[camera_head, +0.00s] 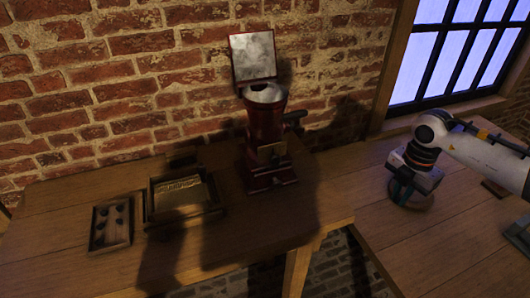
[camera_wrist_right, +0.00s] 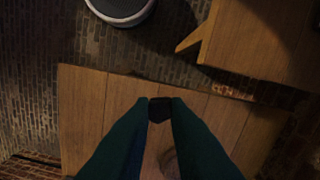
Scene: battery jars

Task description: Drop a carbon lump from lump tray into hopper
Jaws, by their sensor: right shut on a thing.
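The lump tray (camera_head: 110,243) lies at the left of the left-hand table in the head view, with several small dark lumps in it. The hopper (camera_head: 264,94) is the pale open bowl on top of a dark red machine (camera_head: 262,135), its square lid (camera_head: 253,57) standing up behind it. My right gripper (camera_head: 402,192) is above the right-hand table, well to the right of the hopper. In the right wrist view its dark green fingers (camera_wrist_right: 159,108) are shut on a small dark carbon lump (camera_wrist_right: 159,113). My left gripper is not in view.
A wooden box (camera_head: 180,212) stands between the lump tray and the machine. A round brown thing (camera_head: 418,203) is under my right gripper. A brick wall and window stand behind.

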